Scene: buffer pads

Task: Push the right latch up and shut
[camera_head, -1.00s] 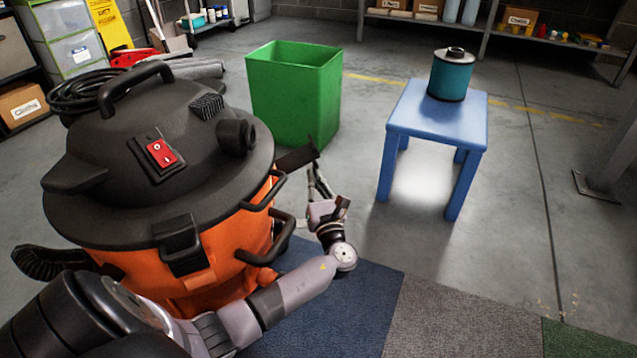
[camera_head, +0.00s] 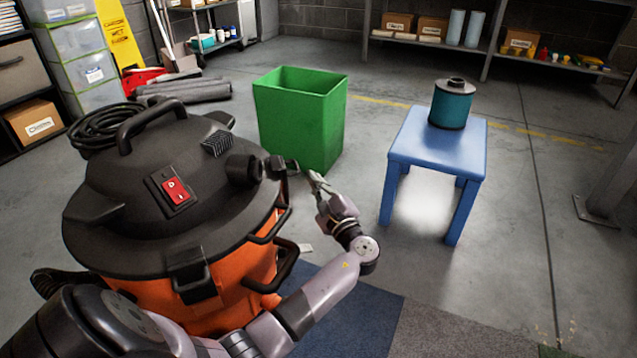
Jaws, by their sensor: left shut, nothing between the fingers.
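A shop vacuum has a black domed lid (camera_head: 150,215) on an orange drum (camera_head: 235,290). The right latch (camera_head: 277,166) is a small dark piece at the lid's right edge, beyond the round black port (camera_head: 243,168). Its end juts out to the right, and I cannot tell whether it is fastened. The front latch (camera_head: 192,275) lies flat against the lid rim and drum. My left gripper (camera_head: 314,177) is shut and empty, just right of the right latch and slightly lower. A small gap seems to separate them. My right gripper is out of view.
A green bin (camera_head: 300,115) stands close behind my left gripper. A blue stool (camera_head: 437,145) with a teal filter canister (camera_head: 452,105) on it stands to the right. Black handles (camera_head: 275,270) stick out from the drum's right side.

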